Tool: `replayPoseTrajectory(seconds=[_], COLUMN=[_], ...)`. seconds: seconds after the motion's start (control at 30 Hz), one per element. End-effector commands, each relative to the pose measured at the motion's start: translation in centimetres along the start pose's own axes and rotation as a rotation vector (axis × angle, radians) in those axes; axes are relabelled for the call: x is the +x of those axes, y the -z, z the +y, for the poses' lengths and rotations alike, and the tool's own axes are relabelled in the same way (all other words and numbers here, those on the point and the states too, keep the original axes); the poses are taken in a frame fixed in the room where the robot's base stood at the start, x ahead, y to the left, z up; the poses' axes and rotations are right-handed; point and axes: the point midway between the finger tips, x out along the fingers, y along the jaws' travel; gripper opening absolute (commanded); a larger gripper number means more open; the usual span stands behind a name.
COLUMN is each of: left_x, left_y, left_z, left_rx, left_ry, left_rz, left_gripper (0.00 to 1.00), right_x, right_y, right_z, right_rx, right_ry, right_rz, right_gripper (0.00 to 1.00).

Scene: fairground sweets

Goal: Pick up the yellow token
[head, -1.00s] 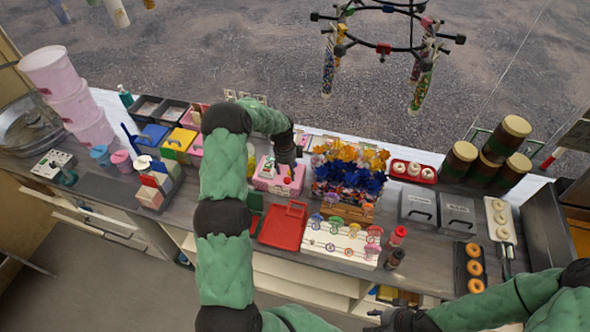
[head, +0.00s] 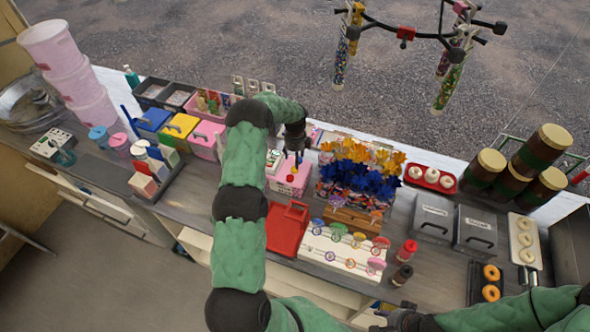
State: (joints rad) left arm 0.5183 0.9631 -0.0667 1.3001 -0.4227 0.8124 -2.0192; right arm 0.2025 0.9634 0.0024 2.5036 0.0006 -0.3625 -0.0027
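A pink box (head: 286,185) stands on the counter left of the blue and orange flowers. A tiny yellow spot, perhaps the yellow token (head: 291,168), shows at its top, with a red round piece (head: 290,178) just below it in the picture. My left gripper (head: 298,155) points down right over the box, close to the yellow spot. Its fingertips are small and dark, so I cannot tell whether they are open or touch anything. My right gripper (head: 388,322) is low at the bottom edge, away from the box, partly cut off; its opening is unclear.
A red tray (head: 287,232) and a white rack of coloured lollipops (head: 335,255) lie in front. The flower display (head: 355,180) stands close on the right. Coloured bins (head: 180,128) stand on the left. A dark hanging rack (head: 405,36) is above the far side.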

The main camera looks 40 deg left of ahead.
Motion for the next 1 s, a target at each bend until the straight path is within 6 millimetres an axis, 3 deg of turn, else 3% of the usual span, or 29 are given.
replayPoseTrajectory(seconds=[0.17,0.43,0.8,0.97,1.0], left_x=[1.1,4.7,5.5,5.5,5.5], left_y=[0.2,0.5,0.5,0.5,0.5], left_z=[0.3,0.7,0.7,0.7,0.7], left_rx=[0.000,-0.001,-0.001,-0.001,-0.001], left_ry=[-0.003,-0.001,0.000,0.000,0.000], left_rz=[0.002,0.001,-0.001,0.000,0.000], left_gripper=[0.60,0.60,0.60,0.18,0.15], right_x=[-0.4,-1.3,-1.3,-1.3,-1.3], right_y=[0.0,0.0,-0.1,-0.1,-0.1], right_z=[-0.1,-0.5,-0.5,-0.5,-0.5], right_rx=[0.000,0.000,0.000,0.000,0.000], right_ry=[0.000,0.000,0.000,0.000,0.000], right_rz=[0.000,0.000,0.000,0.000,0.000], right_gripper=[0.40,0.40,0.40,0.40,0.40])
